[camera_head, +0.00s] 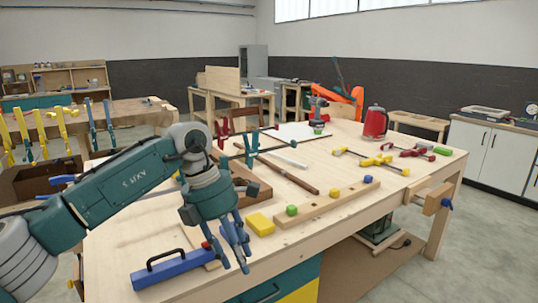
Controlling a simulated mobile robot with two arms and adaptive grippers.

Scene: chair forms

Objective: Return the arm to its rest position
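My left arm (120,185), teal with a grey elbow, comes in from the left and bends down at the wrist. My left gripper (236,268) points down over the front edge of the wooden workbench (425,175). Its fingertips look a little apart, with nothing between them. The arm hides part of the bench's left side. My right gripper is not in view.
Close to the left gripper are a blue tool with a black handle (172,268), a yellow block (260,224) and a wooden rail (325,207).

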